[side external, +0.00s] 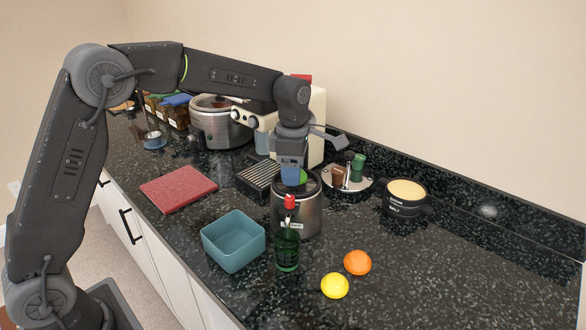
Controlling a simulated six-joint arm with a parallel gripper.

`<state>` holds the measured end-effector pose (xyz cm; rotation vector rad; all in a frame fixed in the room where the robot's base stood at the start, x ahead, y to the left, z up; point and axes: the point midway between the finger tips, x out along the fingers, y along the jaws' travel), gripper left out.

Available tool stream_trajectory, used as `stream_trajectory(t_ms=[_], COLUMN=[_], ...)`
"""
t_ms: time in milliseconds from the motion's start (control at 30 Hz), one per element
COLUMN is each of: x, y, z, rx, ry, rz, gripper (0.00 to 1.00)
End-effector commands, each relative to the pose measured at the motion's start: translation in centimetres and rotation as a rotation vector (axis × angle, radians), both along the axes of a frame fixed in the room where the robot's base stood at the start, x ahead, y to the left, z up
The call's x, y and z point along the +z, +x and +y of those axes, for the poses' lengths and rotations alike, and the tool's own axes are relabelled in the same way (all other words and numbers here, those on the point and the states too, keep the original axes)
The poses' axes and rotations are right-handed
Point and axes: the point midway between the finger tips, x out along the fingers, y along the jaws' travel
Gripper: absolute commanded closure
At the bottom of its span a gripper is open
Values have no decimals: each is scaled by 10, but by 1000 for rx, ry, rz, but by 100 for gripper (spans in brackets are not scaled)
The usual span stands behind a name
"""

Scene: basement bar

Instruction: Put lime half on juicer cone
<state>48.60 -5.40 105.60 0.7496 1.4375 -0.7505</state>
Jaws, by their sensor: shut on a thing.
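My gripper (292,178) points down over a steel, round-bodied appliance (298,218) with a label on its front. It is shut on a small green thing (302,177), which looks like the lime half and is mostly hidden by the fingers. The green thing is at or just above the appliance's open-looking top. The appliance may be the juicer, but no cone shows, as the gripper covers the middle of the top. I cannot tell whether the lime touches anything below it.
A green bottle (288,250) with a red top stands close in front of the appliance. A teal square bowl (233,243), an orange (357,262) and a yellow fruit (334,286) are nearby. A coffee machine (316,115) stands behind.

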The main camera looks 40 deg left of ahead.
Motion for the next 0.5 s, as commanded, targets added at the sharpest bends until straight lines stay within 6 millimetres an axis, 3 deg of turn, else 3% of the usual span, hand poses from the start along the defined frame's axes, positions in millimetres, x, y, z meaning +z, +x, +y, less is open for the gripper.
stream_trajectory(t_ms=[167,200,433,500], x=[-4,-3,-3,-3], y=[0,0,0,0], z=[0,0,0,0], rx=[0,0,0,0], ry=[0,0,1,1], rz=[0,-1,-1,-1], gripper=[75,45,23,23])
